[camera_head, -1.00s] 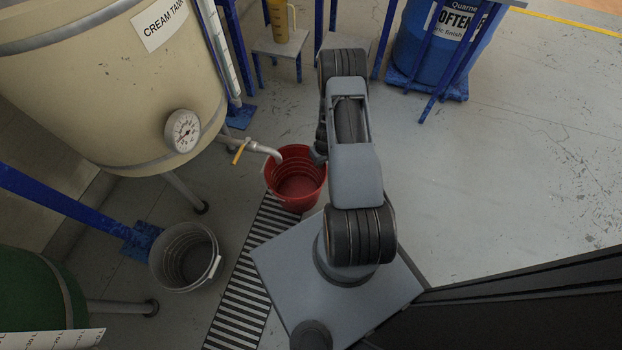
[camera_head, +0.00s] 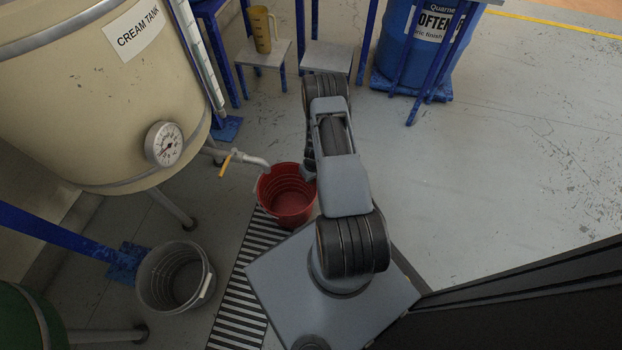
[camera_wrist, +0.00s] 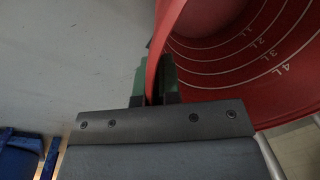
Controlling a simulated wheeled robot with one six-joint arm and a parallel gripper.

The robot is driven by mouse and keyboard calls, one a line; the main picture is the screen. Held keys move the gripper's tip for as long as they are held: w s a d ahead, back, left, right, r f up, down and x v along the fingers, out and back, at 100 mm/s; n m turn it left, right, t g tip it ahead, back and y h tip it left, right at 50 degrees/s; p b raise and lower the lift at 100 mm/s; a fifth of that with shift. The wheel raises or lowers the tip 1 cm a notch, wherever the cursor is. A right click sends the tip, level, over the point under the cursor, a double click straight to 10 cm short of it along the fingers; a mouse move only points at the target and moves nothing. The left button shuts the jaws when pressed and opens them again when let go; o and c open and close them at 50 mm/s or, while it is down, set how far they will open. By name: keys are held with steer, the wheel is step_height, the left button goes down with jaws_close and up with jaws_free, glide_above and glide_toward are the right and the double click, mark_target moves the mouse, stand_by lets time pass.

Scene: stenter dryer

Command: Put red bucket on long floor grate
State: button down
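The red bucket (camera_head: 287,198) stands upright just below the tank's tap, at the far end of the long floor grate (camera_head: 240,305). The grate's dark and light bars run up to the bucket's lower left side. I cannot tell whether the bucket's base touches the floor or the grate. My gripper (camera_wrist: 155,85) has its green fingers on either side of the bucket's wall at the rim and looks shut on it. The bucket's inside (camera_wrist: 235,60), with white litre marks, fills the right of the wrist view. In the head view my arm mostly hides the gripper.
The cream tank (camera_head: 95,95) and its tap (camera_head: 245,159) are left of the red bucket. A grey bucket (camera_head: 150,290) stands left of the grate. Stools, a yellow jug (camera_head: 262,30) and a blue drum (camera_head: 408,55) are behind. Open floor lies right.

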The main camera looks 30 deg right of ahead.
steer(key=c, duration=1.3)
jaws_free()
steer(key=shift+f, duration=0.1)
steer(key=w+a+r+t+p, duration=0.15)
steer(key=a+r, duration=0.25)
steer(key=r, duration=1.4)
steer(key=w+a+r+p, duration=0.1)
steer(key=a+r+p, duration=0.2)
steer(key=r, duration=1.4)
steer(key=shift+t+h, duration=0.55)
steer(key=shift+h, duration=0.05)
steer(key=s+a+r, duration=0.3)
steer(key=s+r, duration=0.1)
steer(key=r, duration=0.1)
steer(key=s+a+r, duration=0.3)
steer(key=s+r, duration=0.2)
steer(key=s+a+r, duration=0.3)
steer(key=s+r, duration=0.2)
steer(key=shift+a+r, duration=0.15)
steer(key=shift+r, duration=0.05)
